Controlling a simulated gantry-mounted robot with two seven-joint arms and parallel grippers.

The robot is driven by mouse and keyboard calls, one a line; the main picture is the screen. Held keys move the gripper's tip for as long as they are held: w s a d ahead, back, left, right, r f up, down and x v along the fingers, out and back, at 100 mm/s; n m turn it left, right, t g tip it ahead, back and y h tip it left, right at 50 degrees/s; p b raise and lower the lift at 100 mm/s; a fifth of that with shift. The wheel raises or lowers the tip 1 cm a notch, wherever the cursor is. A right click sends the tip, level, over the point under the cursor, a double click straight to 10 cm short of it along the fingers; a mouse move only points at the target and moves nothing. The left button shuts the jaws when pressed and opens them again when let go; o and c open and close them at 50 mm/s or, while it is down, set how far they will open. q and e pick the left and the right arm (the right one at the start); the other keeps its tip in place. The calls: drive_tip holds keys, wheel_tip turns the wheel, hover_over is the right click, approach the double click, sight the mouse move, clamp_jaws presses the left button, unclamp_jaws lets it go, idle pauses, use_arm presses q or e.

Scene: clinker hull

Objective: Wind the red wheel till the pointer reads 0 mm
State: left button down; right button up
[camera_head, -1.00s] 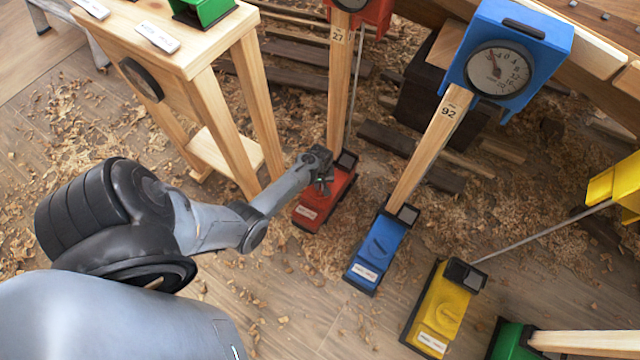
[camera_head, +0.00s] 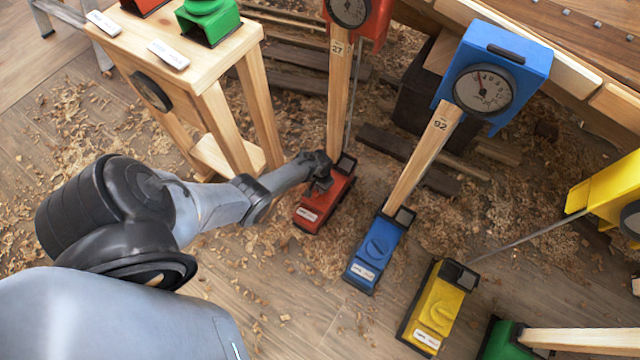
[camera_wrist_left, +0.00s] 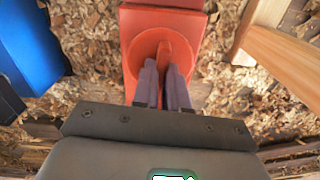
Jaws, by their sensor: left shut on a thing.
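The red wheel (camera_wrist_left: 140,54) is a round knob with a raised bar, on top of the red foot block (camera_head: 312,212). My left gripper (camera_head: 320,184) reaches down over this block, its arm coming from the left. In the left wrist view its two fingers (camera_wrist_left: 164,72) are shut on the wheel's bar, one on each side. In the head view the gripper hides the wheel. A wooden post marked 27 rises from the red block to a red head with a round dial (camera_head: 349,8). The dial is partly cut off at the top edge, and its pointer reading is too small to tell. My right gripper is not in view.
A blue foot block (camera_head: 378,250) with a post and dial (camera_head: 483,89) stands just right of the red one. Yellow (camera_head: 437,305) and green (camera_head: 500,342) blocks stand farther right. A wooden stand (camera_head: 215,75) is close on the left. Shavings cover the floor.

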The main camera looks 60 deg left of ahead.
use_arm(q)
drive_tip(key=shift+m, duration=0.7)
drive_tip(key=c, duration=1.2)
unclamp_jaws()
drive_tip(key=shift+o, duration=0.2)
